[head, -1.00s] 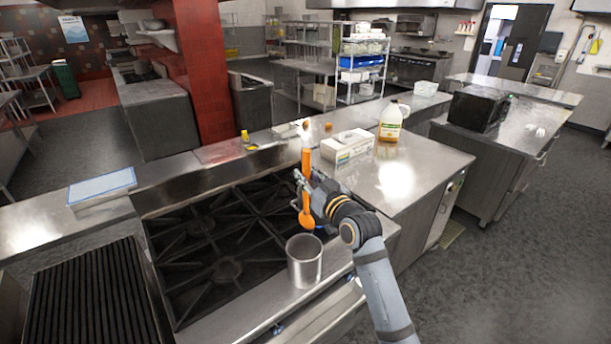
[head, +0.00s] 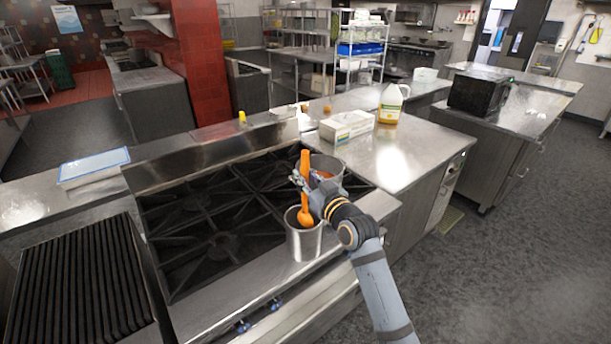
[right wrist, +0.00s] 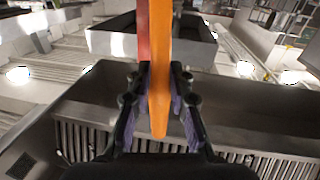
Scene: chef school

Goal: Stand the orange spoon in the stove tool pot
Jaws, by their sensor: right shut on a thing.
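The orange spoon (head: 305,170) is upright, its handle up and its bowl end down. My right gripper (head: 308,188) is shut on its handle; the right wrist view shows the handle (right wrist: 160,75) between the two fingers (right wrist: 158,100). The stove tool pot (head: 304,244) is a plain steel cylinder standing upright at the stove's front right edge. The spoon's bowl end overlaps the pot's mouth in the head view; I cannot tell whether it is inside the rim or just above it. My left gripper is not in view.
A wider steel pot (head: 328,165) with something orange-red inside stands behind my right gripper. Black burner grates (head: 215,240) lie to the left. A white box (head: 347,126) and a jug (head: 391,104) stand on the counter behind.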

